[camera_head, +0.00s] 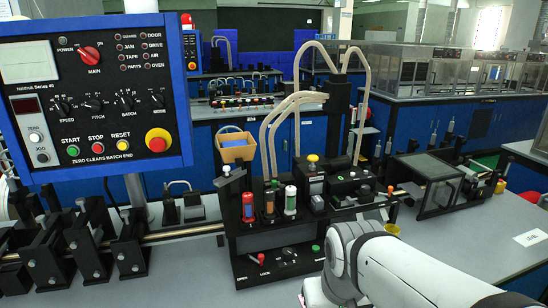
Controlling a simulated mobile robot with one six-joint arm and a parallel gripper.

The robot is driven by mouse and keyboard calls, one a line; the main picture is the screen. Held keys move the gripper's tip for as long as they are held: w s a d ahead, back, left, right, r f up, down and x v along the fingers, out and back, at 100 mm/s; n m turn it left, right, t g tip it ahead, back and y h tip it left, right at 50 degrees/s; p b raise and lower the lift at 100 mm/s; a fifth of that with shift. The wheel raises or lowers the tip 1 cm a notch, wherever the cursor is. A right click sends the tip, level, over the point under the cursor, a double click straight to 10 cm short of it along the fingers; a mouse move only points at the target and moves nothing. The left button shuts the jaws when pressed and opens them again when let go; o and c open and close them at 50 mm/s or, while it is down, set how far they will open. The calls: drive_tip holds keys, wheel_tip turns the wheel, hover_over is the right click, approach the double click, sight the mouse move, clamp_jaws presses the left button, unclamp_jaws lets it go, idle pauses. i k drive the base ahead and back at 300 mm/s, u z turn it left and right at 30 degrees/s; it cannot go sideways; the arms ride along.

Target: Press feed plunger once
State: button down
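A black machine unit (240,258) stands on the grey bench at the centre. I cannot tell for sure which part is the feed plunger. A short post with a yellow cap (313,158) stands upright on the unit's top. A red canister (248,207), an orange one (269,203) and a white one with a green cap (290,200) stand in its front. Its front plate has a red knob (261,258), a black dial (288,253) and a green button (315,248). My white arm reaches in from the lower right, near the unit's right side. My gripper cannot be made out.
A blue control panel (180,100) with knobs and a red stop button hangs at upper left. A horizontal rod (180,233) with black clamps runs left of the unit. Curved pale hoses (365,90) rise above it.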

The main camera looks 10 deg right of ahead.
sight(313, 159)
drive_tip(key=u, duration=1)
drive_tip(key=k, duration=1.95)
drive_tip(key=z, duration=0.65)
drive_tip(key=i, duration=1.7)
drive_tip(key=z, duration=0.05)
